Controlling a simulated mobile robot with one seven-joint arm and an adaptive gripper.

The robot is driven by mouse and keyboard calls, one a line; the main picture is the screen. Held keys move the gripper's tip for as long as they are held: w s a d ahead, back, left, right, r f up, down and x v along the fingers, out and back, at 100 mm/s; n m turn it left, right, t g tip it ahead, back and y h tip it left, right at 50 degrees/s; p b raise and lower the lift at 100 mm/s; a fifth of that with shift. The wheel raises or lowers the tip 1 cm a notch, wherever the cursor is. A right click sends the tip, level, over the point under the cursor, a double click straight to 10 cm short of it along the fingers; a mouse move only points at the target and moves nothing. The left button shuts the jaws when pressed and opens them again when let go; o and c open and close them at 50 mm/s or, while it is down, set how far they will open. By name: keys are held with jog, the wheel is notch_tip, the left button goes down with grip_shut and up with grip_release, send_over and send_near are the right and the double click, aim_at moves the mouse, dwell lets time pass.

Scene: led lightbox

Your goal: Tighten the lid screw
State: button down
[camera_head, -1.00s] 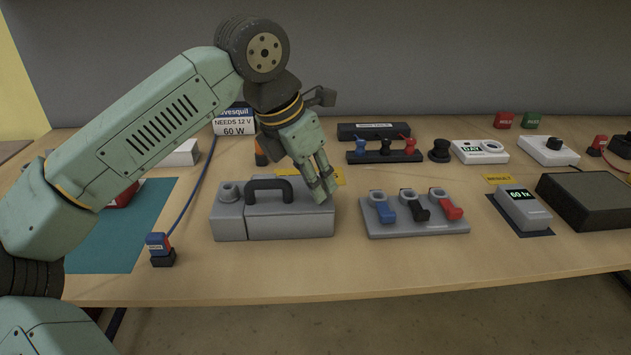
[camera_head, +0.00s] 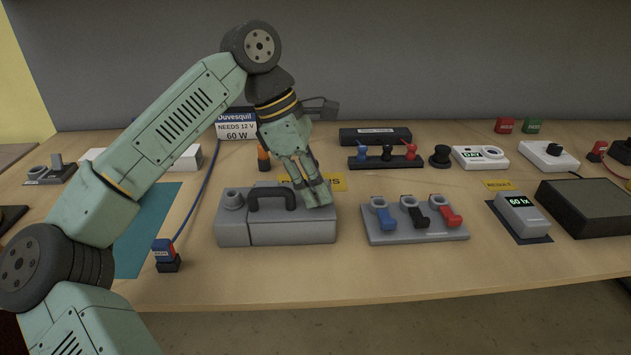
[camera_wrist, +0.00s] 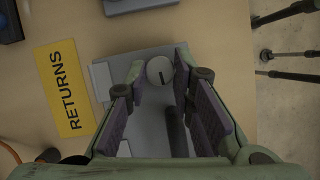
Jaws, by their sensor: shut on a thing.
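The grey lightbox (camera_head: 290,232) stands on the table, with a dark handle (camera_head: 272,194) on its lid. My gripper (camera_head: 318,197) points down at the lid's right end. In the wrist view the round, pale lid screw (camera_wrist: 160,70), with a dark slot, sits between the fingertips of my gripper (camera_wrist: 160,74). The fingers are shut on it. The screw is hidden by the fingers in the head view, and how deep it sits cannot be seen.
A yellow RETURNS label (camera_wrist: 66,88) lies beside the box. A grey tray (camera_head: 415,232) with blue, black and red clamps stands to the right. A meter (camera_head: 522,212) reads 60 lx.

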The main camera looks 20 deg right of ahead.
jog(key=shift+m, duration=0.3)
dwell(0.4)
jog(key=c, duration=1.4)
grip_release()
jog(key=v, duration=1.2)
jog(key=shift+w, duration=0.2)
jog(key=shift+d, duration=0.1)
